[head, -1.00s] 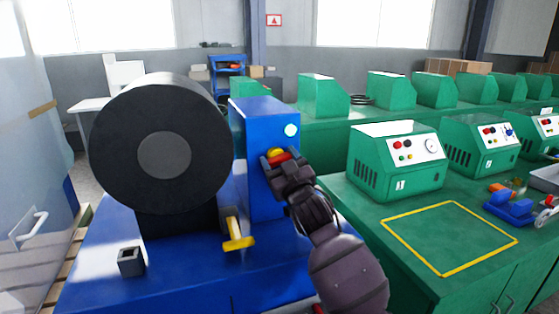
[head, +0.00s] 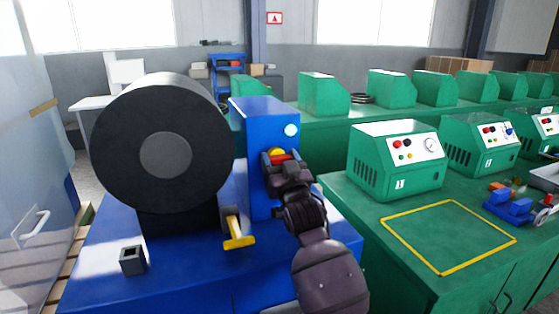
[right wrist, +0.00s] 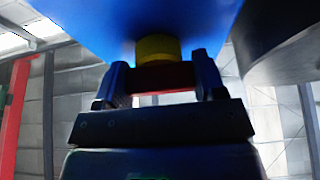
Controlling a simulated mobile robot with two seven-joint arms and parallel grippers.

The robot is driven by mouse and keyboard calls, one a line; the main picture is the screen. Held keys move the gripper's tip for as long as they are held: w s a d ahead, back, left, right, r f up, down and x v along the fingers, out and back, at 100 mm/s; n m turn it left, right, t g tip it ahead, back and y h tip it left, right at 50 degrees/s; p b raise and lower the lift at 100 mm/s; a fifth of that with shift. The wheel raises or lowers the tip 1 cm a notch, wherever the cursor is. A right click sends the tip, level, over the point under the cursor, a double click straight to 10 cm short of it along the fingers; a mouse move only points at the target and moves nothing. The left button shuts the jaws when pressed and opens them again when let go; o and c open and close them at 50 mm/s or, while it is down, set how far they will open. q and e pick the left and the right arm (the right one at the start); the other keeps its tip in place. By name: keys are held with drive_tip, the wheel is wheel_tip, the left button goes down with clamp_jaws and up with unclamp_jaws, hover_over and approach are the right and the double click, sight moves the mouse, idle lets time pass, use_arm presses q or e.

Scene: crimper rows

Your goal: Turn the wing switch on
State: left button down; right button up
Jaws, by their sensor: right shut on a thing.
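The wing switch, a red wing (head: 282,160) on a yellow round base (head: 276,152), sits on the front face of the blue box (head: 261,185) beside the black drum. My right gripper (head: 281,163) is at the switch, with a finger on each side of the red wing. In the right wrist view the red wing (right wrist: 165,76) lies between the two fingers, just below the yellow base (right wrist: 157,48). The gripper is shut on it. The gripper partly hides the wing in the head view. My left gripper is not in view.
A large black drum (head: 130,150) stands left of the box. A yellow-handled lever (head: 239,242) juts out below it. A green bench (head: 350,205) with a yellow square outline and green machines (head: 396,165) is at the right.

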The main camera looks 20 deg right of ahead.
drive_tip(key=o, duration=0.9)
drive_tip(key=v, duration=1)
drive_tip(key=shift+s+f, duration=0.1)
drive_tip(key=shift+s, duration=0.25)
